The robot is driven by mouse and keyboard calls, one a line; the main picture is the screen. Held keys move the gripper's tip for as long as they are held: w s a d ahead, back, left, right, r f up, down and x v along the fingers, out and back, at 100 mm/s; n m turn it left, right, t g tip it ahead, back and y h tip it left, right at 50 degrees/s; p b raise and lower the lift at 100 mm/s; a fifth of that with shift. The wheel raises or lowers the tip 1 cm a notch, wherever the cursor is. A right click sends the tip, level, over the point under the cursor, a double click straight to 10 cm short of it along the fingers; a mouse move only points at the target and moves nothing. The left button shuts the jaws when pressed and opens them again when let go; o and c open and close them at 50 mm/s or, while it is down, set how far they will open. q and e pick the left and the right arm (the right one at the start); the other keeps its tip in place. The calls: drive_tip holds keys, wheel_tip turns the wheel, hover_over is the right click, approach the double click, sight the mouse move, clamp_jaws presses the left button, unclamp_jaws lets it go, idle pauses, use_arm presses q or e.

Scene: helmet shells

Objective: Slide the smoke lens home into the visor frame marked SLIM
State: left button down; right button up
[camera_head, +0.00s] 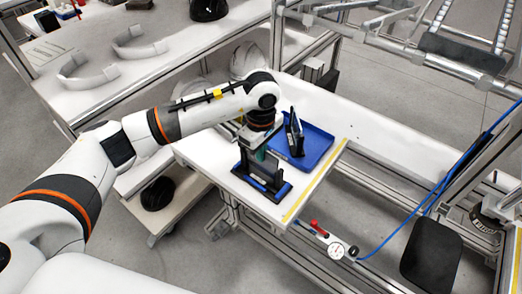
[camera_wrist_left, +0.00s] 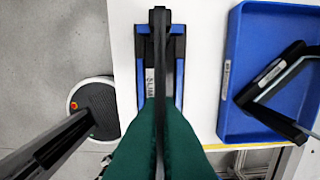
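The visor frame marked SLIM stands upright on a black-and-blue stand (camera_head: 266,186) near the front end of the white bench. Its stand (camera_wrist_left: 179,75) and the SLIM label show in the left wrist view. My left gripper (camera_head: 260,148) points down right above the stand. In the wrist view its green fingers (camera_wrist_left: 160,145) are close together on a thin dark upright plate, seen edge-on, which I take to be the smoke lens (camera_wrist_left: 159,115). Lens and frame overlap from above, so I cannot tell how deep the lens sits. My right gripper is not in view.
A blue tray (camera_head: 318,150) lies right beside the stand and holds another dark frame (camera_head: 295,132), also seen in the wrist view (camera_wrist_left: 280,75). A yellow strip (camera_head: 316,180) marks the bench edge. A gauge with a red handle (camera_head: 337,250) is below it.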

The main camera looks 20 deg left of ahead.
use_arm(q)
drive_tip(key=shift+f+b, duration=0.95)
drive_tip(key=shift+f, duration=0.15)
drive_tip(key=c, duration=1.6)
unclamp_jaws()
drive_tip(key=shift+r, duration=0.1)
wheel_tip(320, 180, up, 12)
drive_tip(key=shift+f+b, duration=0.1)
drive_tip(key=shift+b, duration=0.8)
